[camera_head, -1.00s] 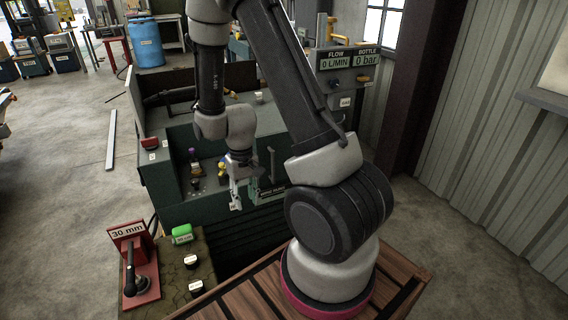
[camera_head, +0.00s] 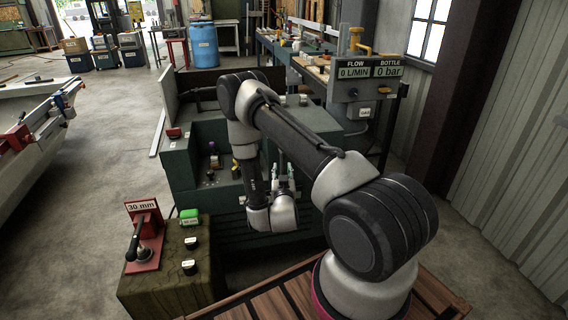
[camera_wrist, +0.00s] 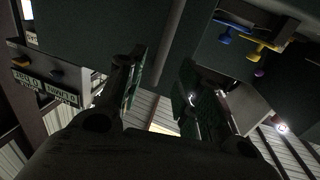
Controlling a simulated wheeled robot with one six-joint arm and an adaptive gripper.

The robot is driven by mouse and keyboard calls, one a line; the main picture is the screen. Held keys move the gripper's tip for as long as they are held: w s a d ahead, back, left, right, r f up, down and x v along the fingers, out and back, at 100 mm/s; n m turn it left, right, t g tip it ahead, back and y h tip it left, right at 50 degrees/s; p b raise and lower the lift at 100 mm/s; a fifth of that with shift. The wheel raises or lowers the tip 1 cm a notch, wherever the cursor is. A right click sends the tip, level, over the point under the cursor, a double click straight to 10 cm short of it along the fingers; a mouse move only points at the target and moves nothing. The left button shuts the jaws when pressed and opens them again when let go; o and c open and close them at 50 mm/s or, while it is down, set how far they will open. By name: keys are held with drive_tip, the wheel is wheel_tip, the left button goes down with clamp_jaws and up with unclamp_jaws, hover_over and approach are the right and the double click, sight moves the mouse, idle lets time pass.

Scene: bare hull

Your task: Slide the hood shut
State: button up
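A dark green machine (camera_head: 190,150) with an open-looking top stands in front of me in the head view. Which of its panels is the hood, I cannot tell for sure. My gripper (camera_head: 284,180) is low at the machine's front, partly hidden behind my arm. In the wrist view the two fingers of my gripper (camera_wrist: 163,85) stand apart, with nothing clearly held between them. Dark machine panels (camera_wrist: 215,45) fill much of that view beyond the fingers. Whether a finger touches the machine, I cannot tell.

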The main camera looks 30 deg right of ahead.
drive_tip(key=x, duration=0.7)
drive_tip(key=shift+w, duration=0.2)
clamp_jaws()
